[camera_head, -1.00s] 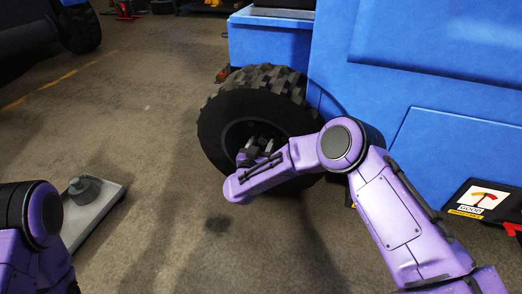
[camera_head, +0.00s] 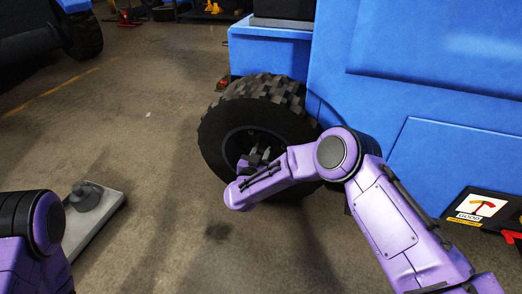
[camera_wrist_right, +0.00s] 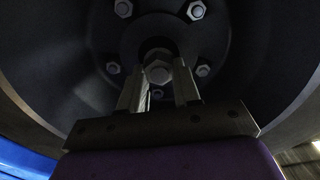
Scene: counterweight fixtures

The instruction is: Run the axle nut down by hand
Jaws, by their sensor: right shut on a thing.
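The axle nut (camera_wrist_right: 158,72) is a hex nut at the centre of the wheel hub in the right wrist view. My right gripper (camera_wrist_right: 159,66) has one finger on each side of it and is shut on it. In the head view my right gripper (camera_head: 258,157) reaches into the hub of the black knobby tyre (camera_head: 220,115), and the nut is hidden there. Several smaller lug nuts, such as one lug nut (camera_wrist_right: 196,10), ring the hub. Only part of my left arm shows at the lower left; its gripper is out of frame.
The blue vehicle body (camera_head: 450,130) stands right behind and beside the wheel. A flat grey plate (camera_head: 98,222) with a dark round weight (camera_head: 85,197) lies on the floor at left. The floor between is clear.

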